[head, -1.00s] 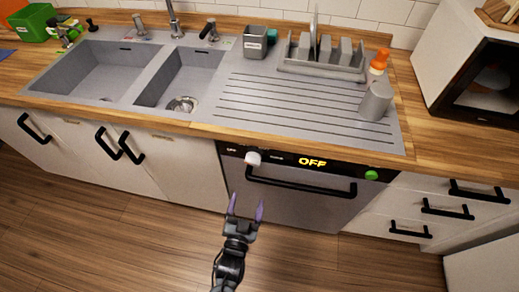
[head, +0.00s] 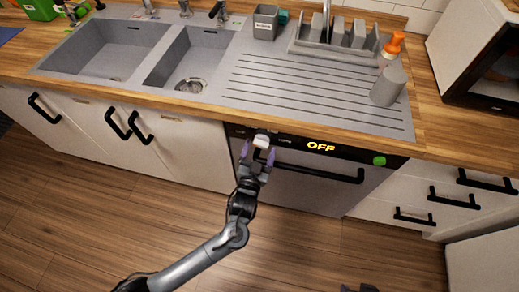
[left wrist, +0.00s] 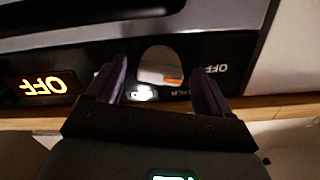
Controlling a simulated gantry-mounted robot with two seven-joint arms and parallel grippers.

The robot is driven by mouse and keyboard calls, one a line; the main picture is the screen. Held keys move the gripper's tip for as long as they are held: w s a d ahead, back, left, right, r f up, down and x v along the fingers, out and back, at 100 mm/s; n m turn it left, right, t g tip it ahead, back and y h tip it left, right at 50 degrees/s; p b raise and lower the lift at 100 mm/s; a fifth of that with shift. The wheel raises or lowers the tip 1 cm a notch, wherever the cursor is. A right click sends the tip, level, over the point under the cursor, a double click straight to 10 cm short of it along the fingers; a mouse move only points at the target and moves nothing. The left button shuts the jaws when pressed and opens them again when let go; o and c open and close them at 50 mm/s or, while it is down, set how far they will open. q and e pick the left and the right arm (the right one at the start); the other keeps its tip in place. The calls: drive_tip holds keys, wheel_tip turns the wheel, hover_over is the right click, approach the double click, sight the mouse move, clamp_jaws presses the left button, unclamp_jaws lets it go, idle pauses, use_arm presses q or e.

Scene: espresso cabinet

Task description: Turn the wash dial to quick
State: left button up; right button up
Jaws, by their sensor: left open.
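The wash dial (head: 262,141) is a pale round knob on the black panel of the dishwasher (head: 310,190). The panel's display (head: 321,146) reads OFF in yellow. My left gripper (head: 258,149) is open, its purple fingers on either side of the dial. In the left wrist view the dial (left wrist: 158,62) shows between the fingers, with an orange mark at its lower right edge. Upside-down OFF lettering is to its right there; other lettering below it is partly hidden. I cannot tell whether the fingers touch the dial. A dark tip at the bottom edge may be my right gripper (head: 360,288).
A black handle bar (head: 320,174) runs below the panel, and a green button (head: 379,160) is at its right end. The wooden counter edge (head: 300,134) overhangs above. Cabinet doors flank the dishwasher on the left, drawers on the right. The floor in front is clear.

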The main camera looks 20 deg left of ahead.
use_arm(q)
drive_tip(key=shift+w+a, duration=0.15)
drive_tip(key=shift+w, duration=0.3)
